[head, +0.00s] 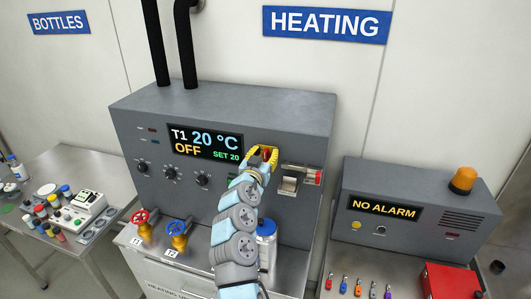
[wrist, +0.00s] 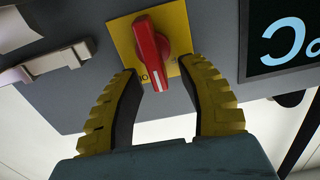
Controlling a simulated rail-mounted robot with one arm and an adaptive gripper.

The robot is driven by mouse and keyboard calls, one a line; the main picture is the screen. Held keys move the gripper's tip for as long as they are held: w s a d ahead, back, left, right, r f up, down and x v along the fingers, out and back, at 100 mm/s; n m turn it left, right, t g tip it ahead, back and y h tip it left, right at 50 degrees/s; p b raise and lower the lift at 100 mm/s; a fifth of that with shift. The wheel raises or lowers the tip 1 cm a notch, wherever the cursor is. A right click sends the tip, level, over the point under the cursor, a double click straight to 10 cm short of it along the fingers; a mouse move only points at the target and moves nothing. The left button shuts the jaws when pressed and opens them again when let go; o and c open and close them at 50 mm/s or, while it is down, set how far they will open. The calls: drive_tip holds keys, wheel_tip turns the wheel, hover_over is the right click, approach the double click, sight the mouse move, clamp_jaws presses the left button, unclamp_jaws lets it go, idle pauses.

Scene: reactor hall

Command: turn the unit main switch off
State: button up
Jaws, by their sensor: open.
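The main switch is a red rotary handle (wrist: 150,48) on a yellow plate (wrist: 178,22) on the grey heating unit (head: 135,125). In the wrist view the handle points nearly along the picture's vertical, slightly tilted, with a pale line at its lower end. Small marks show on the plate beside it, too partly covered to read surely. My gripper (wrist: 160,72) is open, its yellow-ribbed fingers on either side of the handle's lower end, with gaps on both sides. In the head view my gripper (head: 261,160) largely covers the switch. The display (head: 204,141) reads T1 20 °C, OFF, SET 20.
A latch-like fitting with a red end (head: 300,178) sits right of the switch. Black knobs (head: 170,173) are on the left of the panel. The alarm box (head: 400,225) is at right.

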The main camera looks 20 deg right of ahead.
drive_tip(key=shift+w+d, duration=0.1)
drive_tip(key=shift+w, duration=0.05)
clamp_jaws()
